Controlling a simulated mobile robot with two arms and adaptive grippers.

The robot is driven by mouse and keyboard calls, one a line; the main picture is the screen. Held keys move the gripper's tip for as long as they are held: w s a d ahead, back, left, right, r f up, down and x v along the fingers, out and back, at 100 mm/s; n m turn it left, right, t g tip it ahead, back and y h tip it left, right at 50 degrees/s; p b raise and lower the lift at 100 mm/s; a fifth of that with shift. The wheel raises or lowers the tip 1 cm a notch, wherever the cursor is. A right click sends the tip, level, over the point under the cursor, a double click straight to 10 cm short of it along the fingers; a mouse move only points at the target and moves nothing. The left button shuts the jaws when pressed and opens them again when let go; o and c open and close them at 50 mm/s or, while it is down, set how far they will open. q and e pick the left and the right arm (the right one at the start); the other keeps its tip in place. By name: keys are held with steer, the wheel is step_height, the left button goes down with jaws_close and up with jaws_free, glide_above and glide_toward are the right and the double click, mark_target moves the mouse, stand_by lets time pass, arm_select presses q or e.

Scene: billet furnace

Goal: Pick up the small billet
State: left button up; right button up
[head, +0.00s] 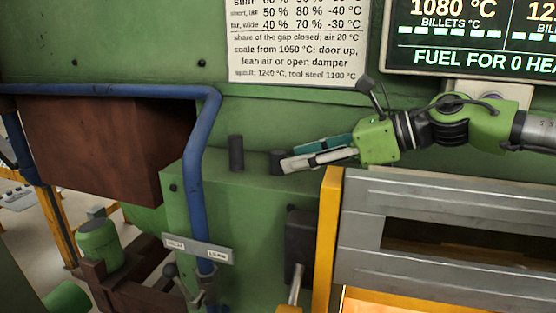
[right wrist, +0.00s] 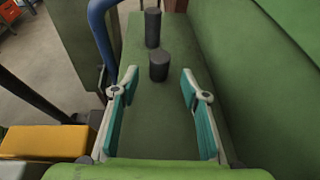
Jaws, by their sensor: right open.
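Two dark grey cylinders stand upright on a green ledge (head: 250,190). The short one, the small billet (head: 277,157), is nearer my right gripper; it also shows in the right wrist view (right wrist: 159,67). The taller, slimmer billet (head: 236,153) stands farther left, and behind the short one in the right wrist view (right wrist: 153,28). My right gripper (head: 290,158) is open and points left along the ledge. In the right wrist view its fingertips (right wrist: 159,78) are spread to either side of the small billet, with a gap on both sides. My left gripper is out of view.
A blue pipe (head: 195,170) runs down in front of the ledge's left end. A green wall rises behind the ledge. A yellow post (head: 326,235) and grey slatted door (head: 440,210) stand at the right. A rust-brown block (head: 110,145) is at the left.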

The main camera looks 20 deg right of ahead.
mark_target(278, 160)
steer(key=shift+w+a+f, duration=0.1)
steer(key=shift+w+a, duration=0.1)
steer(key=shift+a, duration=0.1)
steer(key=p+x, duration=0.2)
steer(key=x, duration=0.2)
steer(key=shift+w+a, duration=0.2)
steer(key=shift+a, duration=0.05)
jaws_close()
